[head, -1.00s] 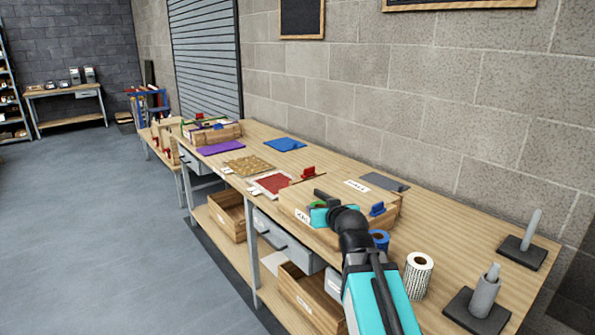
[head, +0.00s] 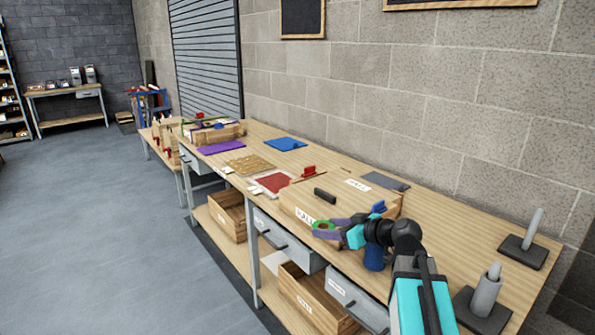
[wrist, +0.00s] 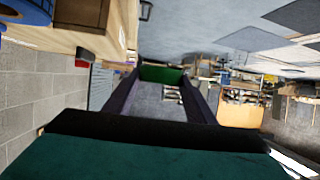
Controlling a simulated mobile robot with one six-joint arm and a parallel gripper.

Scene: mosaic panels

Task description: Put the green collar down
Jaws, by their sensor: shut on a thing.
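My gripper (head: 330,228) is shut on the green collar (head: 322,225), a small green ring. The gripper holds it out to the left, at the front face of the labelled wooden box on the bench. In the wrist view the collar (wrist: 163,74) is a green band between the far ends of my two purple fingers (wrist: 162,80). Whether the collar touches the box or bench cannot be told.
The wooden box (head: 300,213) has a dark block (head: 325,196) and a blue piece (head: 378,206) on it. A blue roll (head: 374,258) stands beside my arm. Grey posts (head: 530,235) stand on the right. A red panel (head: 273,183) lies farther left.

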